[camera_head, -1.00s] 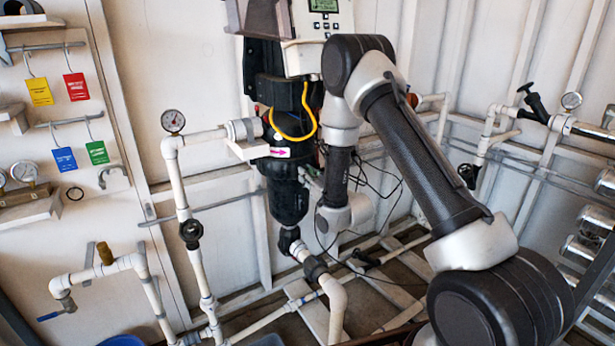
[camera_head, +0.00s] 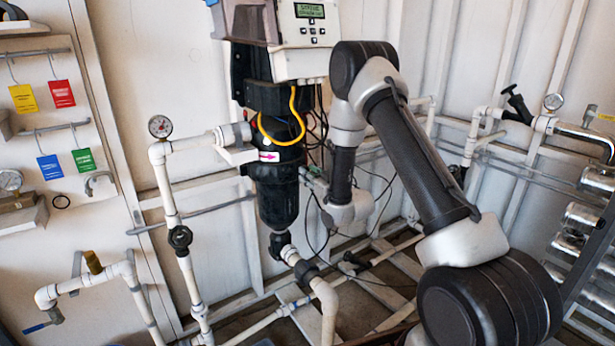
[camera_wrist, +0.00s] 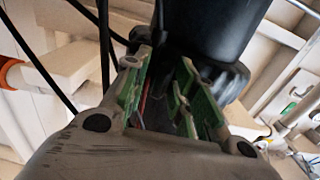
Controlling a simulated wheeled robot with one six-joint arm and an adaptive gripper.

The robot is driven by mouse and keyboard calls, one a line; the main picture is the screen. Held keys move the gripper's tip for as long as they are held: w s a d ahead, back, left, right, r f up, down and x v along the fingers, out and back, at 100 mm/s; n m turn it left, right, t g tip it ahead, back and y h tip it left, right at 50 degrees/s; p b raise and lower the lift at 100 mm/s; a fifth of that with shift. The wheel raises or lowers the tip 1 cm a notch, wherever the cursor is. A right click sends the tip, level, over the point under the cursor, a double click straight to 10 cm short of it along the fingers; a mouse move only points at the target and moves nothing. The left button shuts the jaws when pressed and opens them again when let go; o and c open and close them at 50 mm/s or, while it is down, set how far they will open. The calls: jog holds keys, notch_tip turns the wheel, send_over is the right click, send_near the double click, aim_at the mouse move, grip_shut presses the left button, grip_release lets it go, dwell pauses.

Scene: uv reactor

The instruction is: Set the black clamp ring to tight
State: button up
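The UV reactor is a black upright vessel (camera_head: 278,203) under a white control box with a display (camera_head: 308,22). In the wrist view its smooth black body (camera_wrist: 212,30) fills the top middle. A ribbed black collar, which looks like the clamp ring (camera_wrist: 232,82), goes around the vessel's end there. My gripper (camera_wrist: 164,62) is open, with two green-padded fingers apart in front of the collar. Something dark shows between the fingers; I cannot tell whether they touch it. In the head view my gripper is at the vessel's right side, too small and partly hidden to read. The ring's setting cannot be read.
A yellow cable (camera_head: 292,135) loops across the reactor's front. Thin black cables hang close to my wrist. White pipes with a gauge (camera_head: 160,127) stand left. Coloured tags (camera_head: 62,94) hang on the left wall. Metal cylinders (camera_head: 583,218) are at the right.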

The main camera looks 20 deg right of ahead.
jog(key=shift+o, duration=0.3)
jog(key=shift+w+a+r, duration=0.15)
jog(key=shift+w, duration=0.2)
jog(key=v, duration=1.2)
